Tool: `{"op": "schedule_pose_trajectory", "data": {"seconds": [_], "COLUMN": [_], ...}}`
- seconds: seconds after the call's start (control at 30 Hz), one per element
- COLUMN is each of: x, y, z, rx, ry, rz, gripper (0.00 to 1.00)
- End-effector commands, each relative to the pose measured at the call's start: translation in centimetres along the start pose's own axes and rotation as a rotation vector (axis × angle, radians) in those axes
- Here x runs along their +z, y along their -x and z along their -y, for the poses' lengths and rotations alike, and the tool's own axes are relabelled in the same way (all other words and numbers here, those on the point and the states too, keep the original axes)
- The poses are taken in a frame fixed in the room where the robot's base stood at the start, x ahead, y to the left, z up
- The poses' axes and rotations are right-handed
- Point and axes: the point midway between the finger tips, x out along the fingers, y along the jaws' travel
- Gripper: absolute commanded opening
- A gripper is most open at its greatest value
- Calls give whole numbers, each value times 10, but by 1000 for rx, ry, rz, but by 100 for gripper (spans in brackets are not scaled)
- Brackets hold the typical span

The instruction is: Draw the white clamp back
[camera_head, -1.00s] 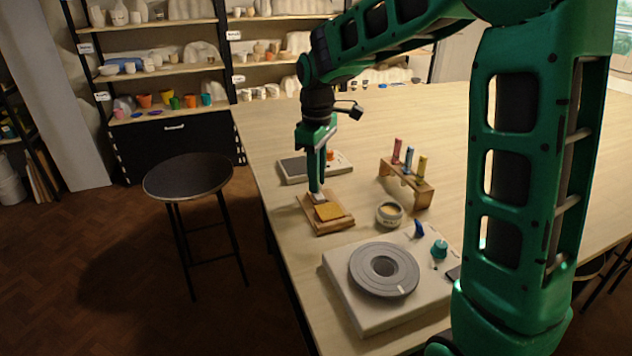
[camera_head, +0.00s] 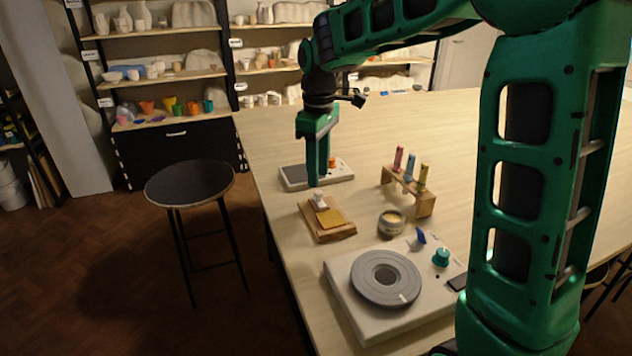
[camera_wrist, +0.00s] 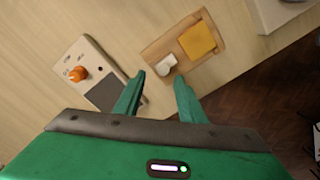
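The white clamp (camera_head: 319,200) is a small pale block on a wooden board (camera_head: 336,237), close beside a yellow-orange square piece (camera_head: 332,217). In the wrist view the clamp (camera_wrist: 167,65) lies just beyond my fingertips, and the square piece (camera_wrist: 198,40) is farther up and right on the board (camera_wrist: 156,49). My gripper (camera_wrist: 158,78) is open, with its two green fingers apart and nothing between them. In the head view my gripper (camera_head: 316,184) points down over the clamp's end of the board, a little above it.
A scale with an orange knob (camera_wrist: 77,73) lies left of the board in the wrist view. A small round jar (camera_head: 391,222), a wooden rack (camera_head: 409,191) with coloured tubes and a wheel unit (camera_head: 357,321) stand nearby. A stool (camera_head: 190,184) stands left of the table.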

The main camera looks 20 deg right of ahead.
Motion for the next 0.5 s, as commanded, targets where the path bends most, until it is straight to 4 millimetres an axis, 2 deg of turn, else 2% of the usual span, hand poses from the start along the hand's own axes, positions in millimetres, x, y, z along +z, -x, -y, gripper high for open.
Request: {"op": "schedule_pose_trajectory", "data": {"seconds": [0.2,0.33,0.5], "x": [-1,-1,-1], "y": [41,56,66], "z": [-1,-1,-1], "rx": [3,1,1], "ry": [0,0,0], "rz": [-3,-1,-1], "gripper": [37,37,37]}}
